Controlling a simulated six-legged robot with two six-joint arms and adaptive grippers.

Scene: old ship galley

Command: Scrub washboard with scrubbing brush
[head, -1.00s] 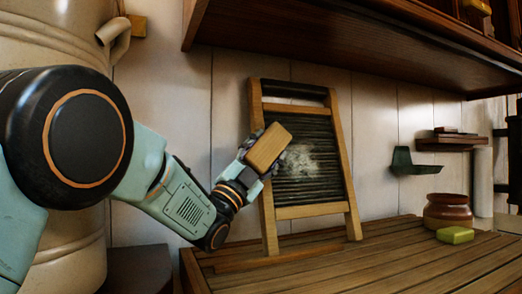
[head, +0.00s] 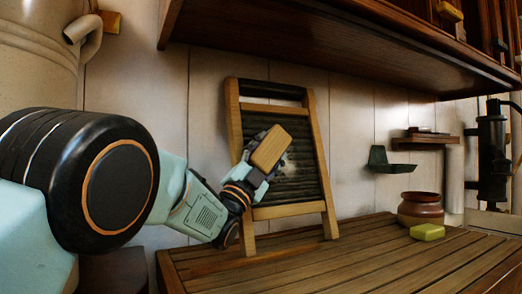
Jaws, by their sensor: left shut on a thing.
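The washboard (head: 316,160) has a pale wooden frame and a dark ribbed panel. It stands on the slatted wooden counter and leans back against the plank wall. My left gripper (head: 262,162) is shut on the scrubbing brush (head: 270,148), whose plain wooden back faces me. The brush is in front of the middle of the ribbed panel; its bristles are hidden, so I cannot tell whether they touch. A small whitish patch (head: 290,169) shows on the ribs just right of the brush. My right gripper is not in view.
On the slatted counter (head: 370,262), a brown pot (head: 421,209) and a yellow-green block (head: 427,232) stand at the right. A dark green wall holder (head: 388,163) hangs behind them. A wooden shelf (head: 330,50) overhangs above. The counter's front is clear.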

